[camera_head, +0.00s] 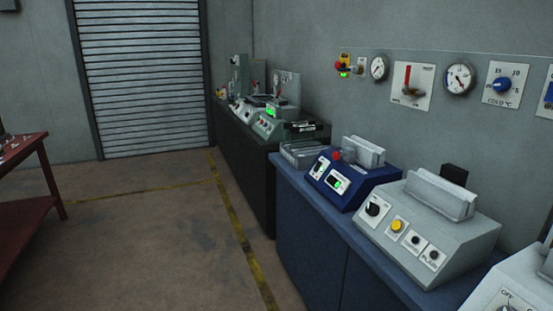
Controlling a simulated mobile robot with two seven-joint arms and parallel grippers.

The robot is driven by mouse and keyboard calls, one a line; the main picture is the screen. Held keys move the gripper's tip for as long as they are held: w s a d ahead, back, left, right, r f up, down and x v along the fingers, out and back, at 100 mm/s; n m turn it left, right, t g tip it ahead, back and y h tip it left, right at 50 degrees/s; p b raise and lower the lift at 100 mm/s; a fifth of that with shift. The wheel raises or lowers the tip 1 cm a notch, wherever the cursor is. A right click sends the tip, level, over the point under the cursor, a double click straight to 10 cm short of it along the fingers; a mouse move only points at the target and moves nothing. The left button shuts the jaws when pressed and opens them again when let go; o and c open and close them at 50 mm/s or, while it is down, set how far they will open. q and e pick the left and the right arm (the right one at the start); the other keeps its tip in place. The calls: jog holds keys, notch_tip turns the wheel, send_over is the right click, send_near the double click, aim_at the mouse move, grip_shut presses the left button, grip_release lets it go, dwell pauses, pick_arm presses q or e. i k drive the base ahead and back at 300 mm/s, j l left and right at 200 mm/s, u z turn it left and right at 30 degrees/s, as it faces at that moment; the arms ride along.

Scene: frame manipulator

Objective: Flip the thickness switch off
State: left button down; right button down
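No label reading "thickness" is legible, so I cannot tell which switch it is. A grey sloped machine (430,225) on the blue counter has a black rotary knob (372,209), a yellow button (396,225) and two small dark controls (424,245) on white plates. A blue machine (350,178) left of it has a red knob on top and two display or switch plates, one lit green (338,184). Another pale machine (515,285), cut off at the bottom right, has a dial plate marked OFF (508,303). Neither of my grippers is in view.
The blue counter (310,225) runs along the right wall. A dark counter (243,165) with more machines stands farther back. Gauges and a lever plate (412,86) hang on the wall. A red table (25,150) stands left. The floor (150,240) between is clear.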

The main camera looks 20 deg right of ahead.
aim_at(316, 168)
jog(key=i+z, duration=0.1)
jog(key=i, duration=0.6)
jog(key=i+j+z, duration=0.1)
jog(key=i, duration=0.6)
jog(key=i+j+z, duration=0.2)
jog(key=i+z, duration=0.25)
jog(key=i+j+z, duration=0.4)
jog(key=i, duration=0.15)
jog(key=i+j+z, duration=0.45)
jog(key=k+j, duration=0.05)
